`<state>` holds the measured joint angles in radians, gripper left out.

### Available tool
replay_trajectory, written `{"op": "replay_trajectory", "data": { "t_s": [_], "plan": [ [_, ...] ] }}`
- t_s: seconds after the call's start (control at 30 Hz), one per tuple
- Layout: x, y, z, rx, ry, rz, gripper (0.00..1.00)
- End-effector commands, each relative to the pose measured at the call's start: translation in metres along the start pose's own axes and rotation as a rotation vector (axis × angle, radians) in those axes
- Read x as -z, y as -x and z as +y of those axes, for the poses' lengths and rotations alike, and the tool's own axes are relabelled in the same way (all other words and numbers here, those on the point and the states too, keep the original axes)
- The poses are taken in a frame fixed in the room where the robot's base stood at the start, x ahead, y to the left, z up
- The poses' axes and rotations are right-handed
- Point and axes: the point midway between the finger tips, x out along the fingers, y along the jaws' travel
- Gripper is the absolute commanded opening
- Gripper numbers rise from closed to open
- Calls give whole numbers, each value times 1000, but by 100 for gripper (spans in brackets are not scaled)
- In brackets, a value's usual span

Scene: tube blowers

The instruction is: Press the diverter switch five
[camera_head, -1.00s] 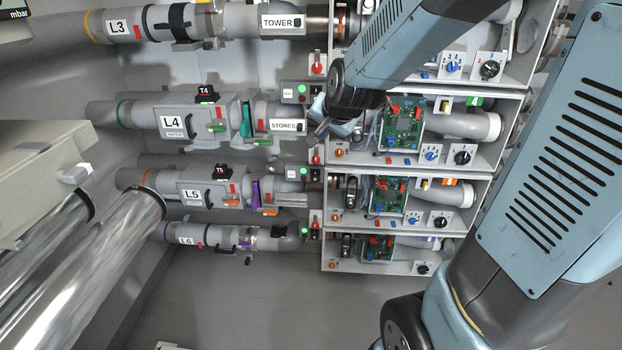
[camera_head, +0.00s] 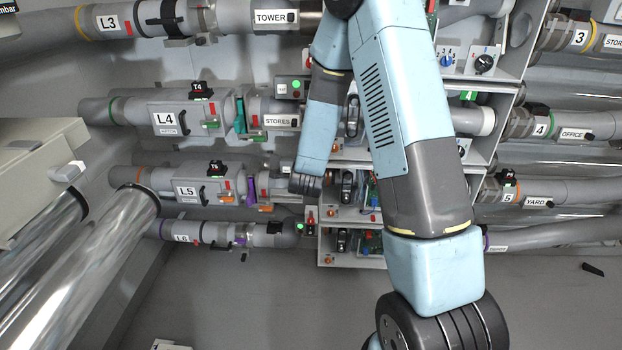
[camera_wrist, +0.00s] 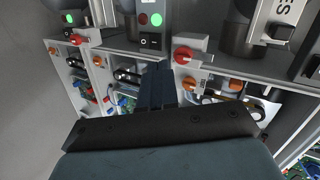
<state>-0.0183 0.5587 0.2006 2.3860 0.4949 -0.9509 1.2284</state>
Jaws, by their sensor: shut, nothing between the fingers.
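Line five, labelled L5 (camera_head: 186,191), runs across the middle of the head view, with a black T5 block (camera_head: 217,169) on top. Its small switch box at the right end is mostly hidden behind my wrist. In the wrist view a black rocker switch (camera_wrist: 149,40) sits below a red and a green light (camera_wrist: 156,19); it appears to be line five's. No readable label names the diverter switch. My gripper (camera_wrist: 158,68) is shut and empty, its dark fingertips just below that rocker in the picture; I cannot tell the gap. The fingers are hidden in the head view.
A red knob (camera_wrist: 183,54) is right of the fingers; another red knob (camera_wrist: 77,39) is at left. Open bays with circuit boards lie below. Line six's green light (camera_head: 300,226) is lit. A pipe labelled 5 (camera_head: 507,197) is at right.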

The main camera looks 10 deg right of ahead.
Motion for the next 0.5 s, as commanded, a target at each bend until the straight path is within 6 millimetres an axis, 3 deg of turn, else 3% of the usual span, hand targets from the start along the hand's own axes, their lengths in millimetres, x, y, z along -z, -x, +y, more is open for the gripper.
{"op": "replay_trajectory", "data": {
  "t_s": [0.03,0.2,0.5],
  "plan": [
    [-1,-7,14,5,-30,18,0],
    [1,-20,41,43,-120,72,0],
    [2,-26,57,74,-175,106,0]
  ]
}}
